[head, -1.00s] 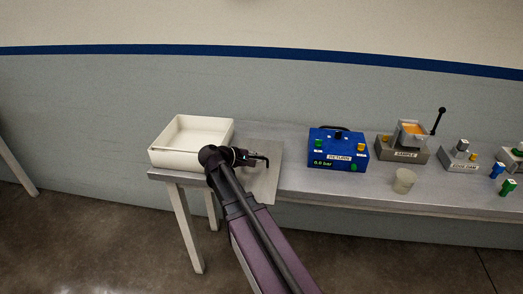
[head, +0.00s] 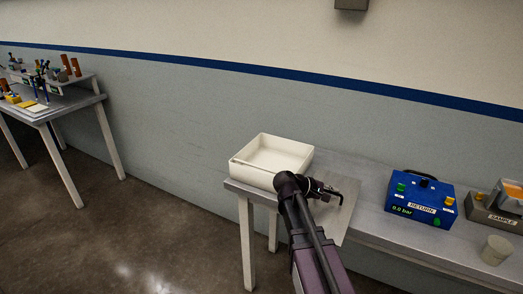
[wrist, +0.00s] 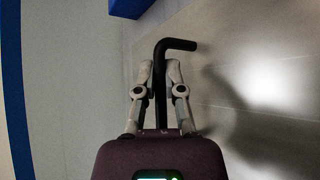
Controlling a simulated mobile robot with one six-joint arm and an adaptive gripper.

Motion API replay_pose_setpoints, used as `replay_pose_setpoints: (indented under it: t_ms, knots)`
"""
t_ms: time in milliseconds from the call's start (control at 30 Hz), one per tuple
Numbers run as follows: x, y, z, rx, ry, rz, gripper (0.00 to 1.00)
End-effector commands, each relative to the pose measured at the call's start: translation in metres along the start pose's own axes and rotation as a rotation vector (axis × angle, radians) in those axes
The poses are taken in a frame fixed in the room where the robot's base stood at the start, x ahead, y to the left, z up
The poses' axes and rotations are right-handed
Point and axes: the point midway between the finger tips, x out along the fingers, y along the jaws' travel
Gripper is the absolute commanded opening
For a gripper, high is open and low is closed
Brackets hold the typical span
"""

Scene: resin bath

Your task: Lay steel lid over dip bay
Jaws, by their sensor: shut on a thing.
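My gripper (head: 322,190) is shut on a black bent handle (wrist: 163,75), which stands between the two fingers in the wrist view (wrist: 160,85). The steel lid (head: 338,219) looks like a thin flat grey plate below and beside my gripper, at the left part of the bench. I cannot tell whether it touches the bench top. My arm hides part of it. A white open box (head: 248,174), which may be the dip bay, stands just left of my gripper at the bench end. Its top is uncovered.
A blue unit marked RETURN (head: 420,202) stands on the steel bench (head: 385,238) to the right. A pale cup (head: 495,250) and a SAMPLE fixture (head: 495,213) are farther right. Another table (head: 60,107) with small items stands at the far left.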

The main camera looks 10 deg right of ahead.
Motion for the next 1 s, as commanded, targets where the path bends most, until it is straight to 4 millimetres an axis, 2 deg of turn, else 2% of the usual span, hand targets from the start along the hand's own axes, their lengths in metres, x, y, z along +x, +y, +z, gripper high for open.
replay_pose_setpoints:
  t_ms: [600, 1000]
  knots:
    - [-0.026, 0.055, 0.026, 0.0, 0.0, 0.001, 0.0]
    - [-0.028, 0.059, 0.028, 0.0, 0.0, 0.001, 0.0]
